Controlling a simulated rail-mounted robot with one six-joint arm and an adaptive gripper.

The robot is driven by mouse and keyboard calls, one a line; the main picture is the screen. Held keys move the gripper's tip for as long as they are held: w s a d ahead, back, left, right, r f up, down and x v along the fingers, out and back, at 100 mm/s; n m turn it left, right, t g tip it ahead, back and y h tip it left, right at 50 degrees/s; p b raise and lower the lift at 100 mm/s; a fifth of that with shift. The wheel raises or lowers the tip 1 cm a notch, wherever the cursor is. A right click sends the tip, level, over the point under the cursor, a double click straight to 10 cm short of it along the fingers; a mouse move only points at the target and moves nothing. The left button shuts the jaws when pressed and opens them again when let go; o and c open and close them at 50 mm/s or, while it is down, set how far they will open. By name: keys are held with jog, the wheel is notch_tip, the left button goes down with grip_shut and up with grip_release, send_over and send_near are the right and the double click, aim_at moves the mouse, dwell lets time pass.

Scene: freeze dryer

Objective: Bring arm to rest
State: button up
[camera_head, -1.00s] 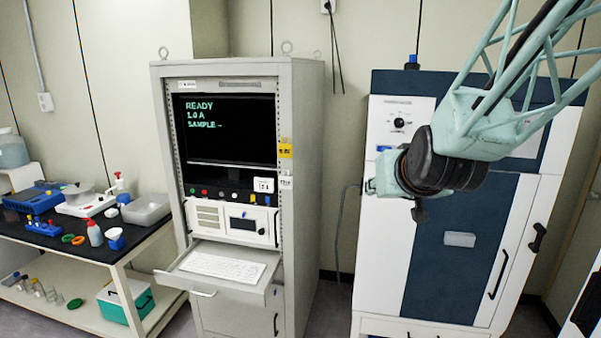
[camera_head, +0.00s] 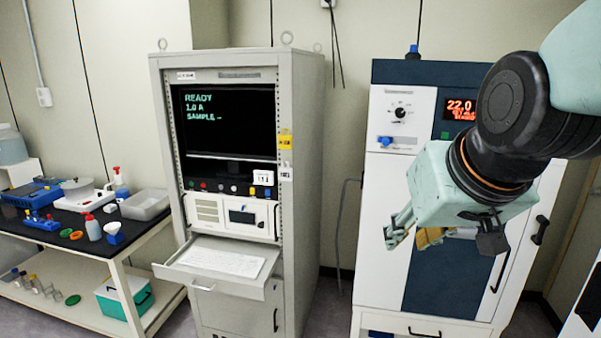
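My gripper (camera_head: 413,238) hangs in front of the white and dark blue freeze dryer cabinet (camera_head: 385,240), at the right of the view. Its pale teal body faces down and to the left. One teal finger shows at the left, and a yellowish pad shows apart from it to the right. The fingers look open, with nothing seen between them. My wrist and upper arm come in from the right edge and cover part of the cabinet's front and its red display (camera_head: 460,108).
A grey instrument rack (camera_head: 302,180) stands in the middle, with a screen (camera_head: 230,140) and a pulled-out keyboard tray (camera_head: 185,268). A black-topped bench (camera_head: 150,228) with labware is at left. A cabinet handle (camera_head: 540,230) sticks out near my wrist.

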jog(key=s+f+g+b, duration=0.1)
jog(key=s+f, duration=0.1)
jog(key=s, duration=0.9)
jog(key=s+d+f+g+b, duration=0.1)
jog(key=s+f+g, duration=0.1)
jog(key=s, duration=1)
jog(key=shift+d+f+g+b, duration=0.2)
jog(key=shift+f+g+b, duration=0.1)
jog(key=shift+f+b, duration=0.1)
jog(key=shift+d, duration=0.15)
